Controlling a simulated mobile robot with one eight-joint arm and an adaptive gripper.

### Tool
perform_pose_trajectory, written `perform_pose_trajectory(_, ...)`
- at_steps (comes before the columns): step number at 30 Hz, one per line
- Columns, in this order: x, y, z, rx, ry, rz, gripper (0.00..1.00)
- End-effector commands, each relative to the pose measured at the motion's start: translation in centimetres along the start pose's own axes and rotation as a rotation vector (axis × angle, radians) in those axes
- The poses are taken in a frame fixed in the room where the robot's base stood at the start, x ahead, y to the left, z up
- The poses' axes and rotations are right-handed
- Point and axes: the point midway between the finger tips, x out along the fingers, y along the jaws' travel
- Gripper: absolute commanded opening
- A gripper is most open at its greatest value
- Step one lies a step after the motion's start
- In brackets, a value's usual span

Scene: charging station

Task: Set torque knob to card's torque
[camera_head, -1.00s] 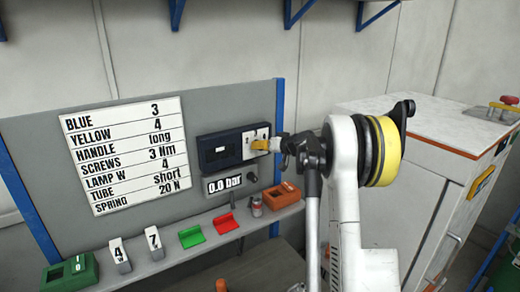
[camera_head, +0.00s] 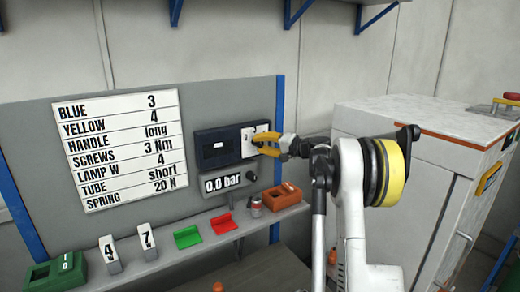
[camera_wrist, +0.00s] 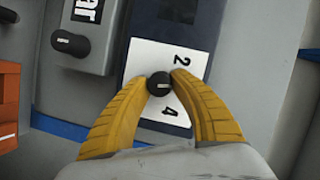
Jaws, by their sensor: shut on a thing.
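The card (camera_head: 120,148) hangs on the grey board and lists SCREWS 3 Nm among its rows. A dark blue box (camera_head: 215,149) with a white dial plate is mounted right of the card. In the wrist view the dial plate (camera_wrist: 146,60) shows the numbers 2 and 4 beside a small black knob (camera_wrist: 159,84). The knob's light pointer mark is small, and I cannot tell its exact setting. My gripper (camera_wrist: 160,86) has its yellow fingers shut on the knob, one on each side. In the head view my gripper (camera_head: 266,145) hides part of the plate.
Below the box is a 0.0 bar display (camera_head: 222,184) with another black knob (camera_wrist: 70,42). The shelf (camera_head: 160,262) holds a green box (camera_head: 58,274), number tags, green and red holders and an orange box (camera_head: 282,196). A white cabinet (camera_head: 400,150) stands right.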

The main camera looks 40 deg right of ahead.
Motion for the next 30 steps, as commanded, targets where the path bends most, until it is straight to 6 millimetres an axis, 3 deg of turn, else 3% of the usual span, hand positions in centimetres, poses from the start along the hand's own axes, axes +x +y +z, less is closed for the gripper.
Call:
perform_pose_trajectory(10,0.08,0.04,0.11,0.107,-0.002,-0.045,0.0)
perform_pose_trajectory(25,0.09,-0.08,0.08,0.122,-0.002,-0.051,0.0)
perform_pose_trajectory(26,0.09,-0.08,0.08,0.122,-0.002,-0.051,0.37)
perform_pose_trajectory(27,0.08,-0.08,0.08,0.121,-0.002,-0.051,0.49)
perform_pose_trajectory(30,0.07,-0.06,0.07,0.121,-0.001,-0.051,0.51)
